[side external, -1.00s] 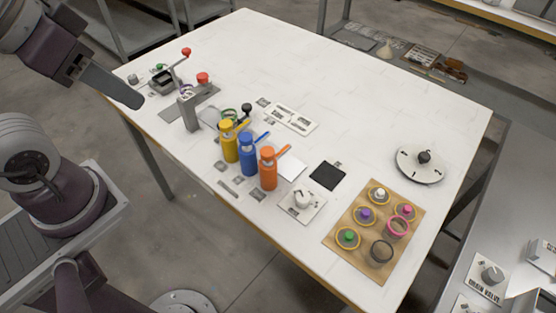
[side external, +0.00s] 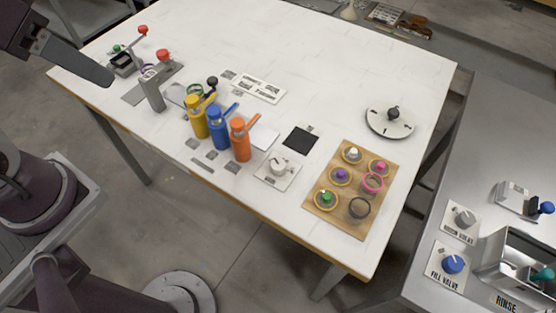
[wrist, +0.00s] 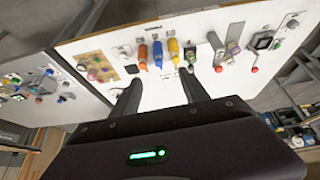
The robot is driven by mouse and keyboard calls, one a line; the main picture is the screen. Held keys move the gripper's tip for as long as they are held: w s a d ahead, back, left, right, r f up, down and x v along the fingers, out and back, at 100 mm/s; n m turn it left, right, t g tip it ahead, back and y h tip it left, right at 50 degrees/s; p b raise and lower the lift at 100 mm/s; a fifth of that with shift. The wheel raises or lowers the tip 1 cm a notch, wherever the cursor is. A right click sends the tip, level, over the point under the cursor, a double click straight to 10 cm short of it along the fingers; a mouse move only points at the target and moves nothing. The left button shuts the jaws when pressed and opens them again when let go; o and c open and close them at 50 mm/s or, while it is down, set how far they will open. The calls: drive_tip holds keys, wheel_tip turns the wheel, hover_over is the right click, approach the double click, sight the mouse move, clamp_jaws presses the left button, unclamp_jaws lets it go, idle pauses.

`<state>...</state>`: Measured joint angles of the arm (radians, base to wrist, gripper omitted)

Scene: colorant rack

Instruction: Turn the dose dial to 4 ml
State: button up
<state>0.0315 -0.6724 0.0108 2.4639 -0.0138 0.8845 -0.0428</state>
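Two dials stand on the white table in the side view. One is a white knob on a square white plate (side external: 279,166), right of the orange bottle. The other is a round white disc with dark tick marks and a black knob (side external: 392,121), at the far right. I cannot read their markings, so which is the dose dial and its setting are unclear. My gripper (wrist: 159,77) has its two fingers apart and nothing between them in the wrist view. In the side view one finger (side external: 78,60) shows at upper left, far from both dials.
Yellow (side external: 197,118), blue (side external: 219,130) and orange (side external: 240,142) bottles stand left of the white knob. A black pad (side external: 300,140) and a wooden rack (side external: 330,218) with coloured pots are to its right. A metal bench (side external: 425,280) with valve knobs adjoins.

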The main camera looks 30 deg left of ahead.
drive_tip(key=w+d+f+n+g+h, duration=0.15)
drive_tip(key=w+d, duration=0.25)
drive_tip(key=w, duration=0.4)
drive_tip(key=n+g+y, duration=0.2)
drive_tip(key=n+g, duration=0.2)
drive_tip(key=n, duration=0.1)
hover_over(278, 164)
wheel_tip(278, 164, down, 21)
wheel_tip(278, 164, down, 10)
drive_tip(key=shift+w+r, duration=0.1)
drive_tip(key=shift+r, duration=0.15)
drive_tip(key=shift+c, duration=0.2)
clamp_jaws()
